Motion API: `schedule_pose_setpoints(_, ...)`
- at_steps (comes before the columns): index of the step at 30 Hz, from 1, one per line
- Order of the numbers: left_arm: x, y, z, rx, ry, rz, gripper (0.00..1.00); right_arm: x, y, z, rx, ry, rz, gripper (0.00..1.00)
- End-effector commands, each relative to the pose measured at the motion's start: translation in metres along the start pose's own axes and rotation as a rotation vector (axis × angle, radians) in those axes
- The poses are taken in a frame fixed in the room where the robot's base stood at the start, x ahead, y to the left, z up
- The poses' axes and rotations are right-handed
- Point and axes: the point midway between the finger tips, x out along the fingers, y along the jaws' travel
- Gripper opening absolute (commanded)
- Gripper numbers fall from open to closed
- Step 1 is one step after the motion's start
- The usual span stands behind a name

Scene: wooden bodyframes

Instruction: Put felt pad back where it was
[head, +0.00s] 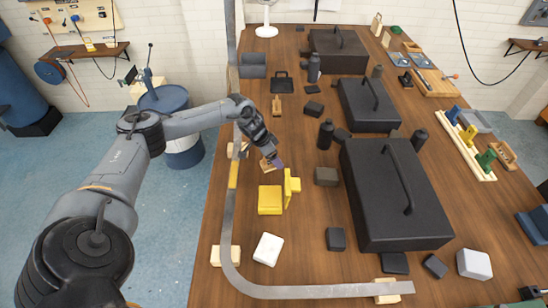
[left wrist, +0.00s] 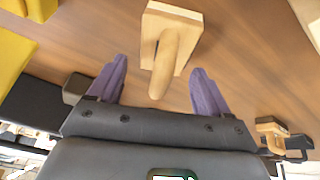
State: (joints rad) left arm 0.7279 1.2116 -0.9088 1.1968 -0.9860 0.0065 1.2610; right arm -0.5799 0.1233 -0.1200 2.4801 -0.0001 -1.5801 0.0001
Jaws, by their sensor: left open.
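I cannot surely pick out a felt pad in either view. A small wooden block with a rounded handle (head: 267,165) stands on the table just behind the yellow bracket. In the left wrist view the same kind of wooden block (left wrist: 172,37) shows its handle pointing between my fingers. My left gripper (head: 274,160) is open at this block. Its two purple fingers, seen in the left wrist view (left wrist: 158,66), stand apart on either side of the handle, and a gap shows on both sides. My right gripper is not in view.
A yellow bracket (head: 270,200) stands close in front of my gripper. A curved metal strip (head: 231,215) runs along the table's left side. Black cases (head: 395,195) fill the right. A white block (head: 268,249) and a dark block (head: 326,176) lie nearby.

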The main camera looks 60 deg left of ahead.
Motion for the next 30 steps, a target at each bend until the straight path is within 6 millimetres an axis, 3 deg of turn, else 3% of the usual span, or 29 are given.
schedule_pose_setpoints(18,-0.099,-0.001,0.001,0.000,-0.002,-0.002,0.79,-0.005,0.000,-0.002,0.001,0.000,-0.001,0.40)
schedule_pose_setpoints(24,-0.114,-0.001,0.000,0.000,0.000,-0.001,0.79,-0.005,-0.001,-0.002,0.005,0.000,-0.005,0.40)
schedule_pose_setpoints(30,-0.117,0.000,0.001,0.000,-0.001,0.000,0.79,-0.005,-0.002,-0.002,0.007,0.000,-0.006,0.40)
